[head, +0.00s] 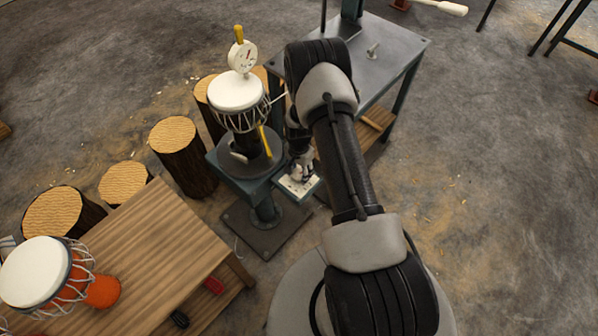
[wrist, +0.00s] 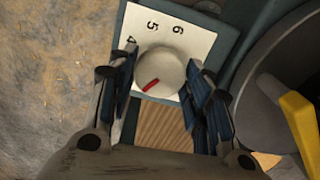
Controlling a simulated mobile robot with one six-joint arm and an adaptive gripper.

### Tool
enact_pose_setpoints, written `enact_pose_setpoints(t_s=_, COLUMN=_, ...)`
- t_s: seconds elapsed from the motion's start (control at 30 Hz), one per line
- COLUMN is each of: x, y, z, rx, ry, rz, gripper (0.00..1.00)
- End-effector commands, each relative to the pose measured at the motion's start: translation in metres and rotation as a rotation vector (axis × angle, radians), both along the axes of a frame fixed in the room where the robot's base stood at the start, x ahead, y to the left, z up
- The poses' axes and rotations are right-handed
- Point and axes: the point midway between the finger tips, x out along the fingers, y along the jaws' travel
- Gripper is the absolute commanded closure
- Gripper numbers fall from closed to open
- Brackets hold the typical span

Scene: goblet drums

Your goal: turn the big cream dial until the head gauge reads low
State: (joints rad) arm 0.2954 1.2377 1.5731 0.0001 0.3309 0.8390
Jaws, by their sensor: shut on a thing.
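The cream dial (wrist: 166,68) sits on a white plate (wrist: 143,23) printed with the numbers 4, 5 and 6. Its red mark points down and left in the wrist view. My gripper (wrist: 161,75) is shut on the dial, one blue-padded finger on each side. In the head view my gripper (head: 299,176) is low over the plate (head: 291,189), beside the drum stand, and hides the dial. The round white gauge (head: 242,57) stands on the white head of a goblet drum (head: 235,92). Its face is too small to read.
The drum stands on a dark round platform (head: 232,166), with a yellow part (wrist: 302,122) close right of my gripper. A grey metal table (head: 390,62) is behind my arm. Log stools (head: 180,155) and a wooden bench (head: 150,255) with another drum (head: 38,270) are left.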

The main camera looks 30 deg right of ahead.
Motion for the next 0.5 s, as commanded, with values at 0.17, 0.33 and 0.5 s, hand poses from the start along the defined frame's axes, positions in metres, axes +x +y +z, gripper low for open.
enact_pose_setpoints(t_s=0.17, x=0.0003, y=-0.0002, z=0.0003, rx=0.0, ry=-0.001, rz=-0.002, gripper=0.79)
enact_pose_setpoints(t_s=0.33, x=0.0004, y=-0.0003, z=0.0003, rx=0.0, ry=-0.001, rz=-0.001, gripper=0.54)
enact_pose_setpoints(t_s=0.5, x=0.0003, y=-0.0002, z=0.0002, rx=0.0, ry=-0.001, rz=-0.001, gripper=0.43)
